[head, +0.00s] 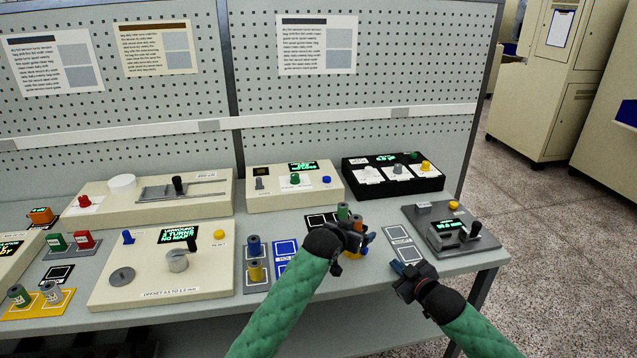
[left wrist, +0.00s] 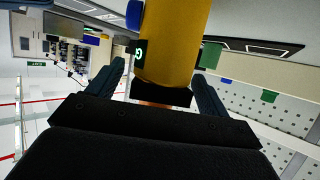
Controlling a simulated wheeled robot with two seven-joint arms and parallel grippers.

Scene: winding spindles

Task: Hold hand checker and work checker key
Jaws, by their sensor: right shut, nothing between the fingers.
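My left gripper (head: 358,236) is above the front of the bench. In the left wrist view a yellow rounded body with a dark end, apparently the hand checker (left wrist: 172,45), stands between its fingers (left wrist: 163,85), which look shut on it. A blue part, possibly its key (left wrist: 135,14), and a green lit digit (left wrist: 139,53) show at its left edge. In the head view only small yellow (head: 348,253) and blue bits show by the left gripper; the rest is hidden. My right gripper (head: 401,272) is shut and empty, at the front edge, to the right of the left gripper and apart from it.
A grey device with a display and black handle (head: 450,237) stands on the right. Behind are a black box (head: 372,186) and a cream box (head: 318,190). Orange and green spindles (head: 343,210) stand behind the left gripper.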

